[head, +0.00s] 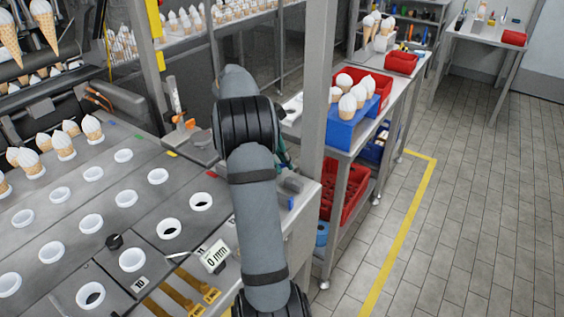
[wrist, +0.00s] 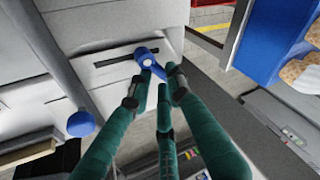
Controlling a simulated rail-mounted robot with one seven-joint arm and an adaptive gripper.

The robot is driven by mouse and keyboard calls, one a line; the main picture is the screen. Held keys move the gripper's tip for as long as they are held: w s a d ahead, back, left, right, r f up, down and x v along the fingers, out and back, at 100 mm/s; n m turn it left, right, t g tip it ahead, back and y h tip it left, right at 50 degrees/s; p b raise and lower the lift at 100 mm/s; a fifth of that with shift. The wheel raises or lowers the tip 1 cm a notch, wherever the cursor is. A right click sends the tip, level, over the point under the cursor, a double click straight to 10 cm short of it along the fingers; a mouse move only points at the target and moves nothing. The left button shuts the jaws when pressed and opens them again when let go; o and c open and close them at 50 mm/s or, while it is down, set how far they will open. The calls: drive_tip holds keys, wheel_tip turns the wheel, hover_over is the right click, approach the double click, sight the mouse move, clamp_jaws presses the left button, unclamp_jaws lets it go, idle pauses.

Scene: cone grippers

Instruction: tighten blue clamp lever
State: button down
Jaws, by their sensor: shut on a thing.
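The blue clamp lever (wrist: 148,60) shows in the wrist view, with a round pivot end at a dark slot in a pale grey plate (wrist: 105,50). Its short arm runs down between my fingertips. My gripper (wrist: 159,85) has teal fingers with dark tips, and it is shut on the lever's arm. The fingers hide part of the lever. In the head view my own arm covers most of the gripper; only a little teal (head: 282,152) shows beside it, and I cannot make out the lever there.
A blue round knob (wrist: 80,124) lies left of my fingers. In the head view, a steel post (head: 317,100) stands close right of my arm. A blue bin (head: 352,128) with cones sits on the bench behind it. Left is a plate with white-rimmed holes (head: 132,260). The tiled floor is clear.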

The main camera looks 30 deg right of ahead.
drive_tip(key=shift+d+b, duration=0.1)
drive_tip(key=shift+b, duration=0.25)
drive_tip(key=shift+w+d+f+n+t+b, duration=0.15)
drive_tip(key=shift+n+t+b, duration=0.35)
drive_tip(key=shift+n+b, duration=0.55)
drive_tip(key=shift+w+d+n+t+y+b, duration=0.15)
drive_tip(key=shift+n+t+b, duration=0.1)
drive_tip(key=shift+n+b, duration=0.4)
drive_tip(key=shift+w+a+n+t+y+b, duration=0.15)
drive_tip(key=shift+n+t+b, duration=0.1)
drive_tip(key=shift+n+b, duration=0.3)
drive_tip(key=n, duration=0.1)
drive_tip(key=n+b, duration=0.1)
drive_tip(key=shift+w+d+n+t+y, duration=0.2)
drive_tip(key=shift+w+n+t+y, duration=0.1)
drive_tip(key=shift+n+t, duration=0.1)
drive_tip(key=shift+w+r+n+t+y+b, duration=0.15)
drive_tip(key=shift+n+t+y, duration=0.1)
drive_tip(key=shift+n, duration=0.45)
drive_tip(key=shift+w+r+n+t+y+b, duration=0.15)
drive_tip(key=shift+n+y, duration=0.1)
drive_tip(key=shift+n, duration=0.4)
drive_tip(key=shift+a+f, duration=0.1)
drive_tip(key=c, duration=1.6)
unclamp_jaws()
